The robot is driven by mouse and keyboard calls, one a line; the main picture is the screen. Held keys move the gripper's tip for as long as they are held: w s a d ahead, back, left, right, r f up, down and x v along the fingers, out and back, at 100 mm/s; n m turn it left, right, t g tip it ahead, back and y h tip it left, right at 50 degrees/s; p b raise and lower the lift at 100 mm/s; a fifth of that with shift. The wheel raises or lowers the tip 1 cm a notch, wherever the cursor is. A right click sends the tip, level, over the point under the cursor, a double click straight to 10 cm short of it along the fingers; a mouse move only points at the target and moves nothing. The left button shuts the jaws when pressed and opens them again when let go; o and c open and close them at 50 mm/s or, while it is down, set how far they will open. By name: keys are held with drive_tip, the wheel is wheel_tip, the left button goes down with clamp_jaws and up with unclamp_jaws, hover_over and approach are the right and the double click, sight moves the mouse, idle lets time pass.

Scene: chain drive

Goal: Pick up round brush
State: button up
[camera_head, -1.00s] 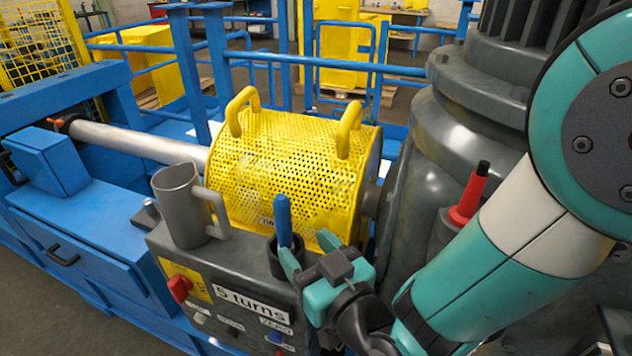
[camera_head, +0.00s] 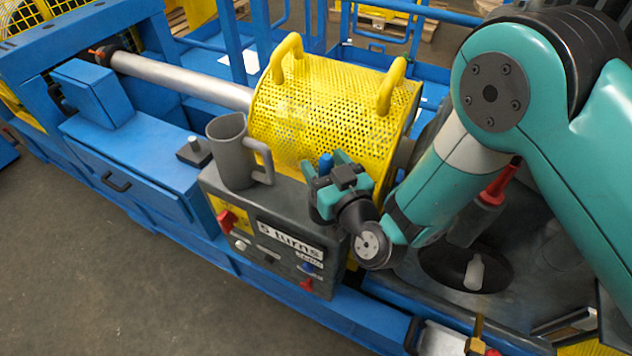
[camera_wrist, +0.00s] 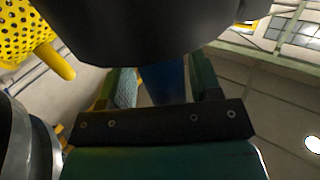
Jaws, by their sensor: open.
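The round brush (camera_head: 326,162) shows only as a short blue handle top on the grey control box; its lower part and its holder are hidden behind my gripper. My gripper (camera_head: 325,172) is at the handle, its teal fingers open on either side of it. In the wrist view the blue handle (camera_wrist: 172,80) stands between the two open fingers (camera_wrist: 163,90). Whether a finger touches it, I cannot tell.
A grey mug (camera_head: 230,155) stands left of my gripper on the control box (camera_head: 235,192). A yellow perforated guard (camera_head: 320,115) with two handles is close behind. A red-tipped bottle (camera_head: 490,195) stands to the right, behind my arm.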

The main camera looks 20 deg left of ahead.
drive_tip(key=shift+s+a, duration=0.15)
drive_tip(key=shift+a, duration=0.05)
drive_tip(key=shift+c, duration=0.5)
drive_tip(key=shift+s+a, duration=0.1)
drive_tip(key=c, duration=0.9)
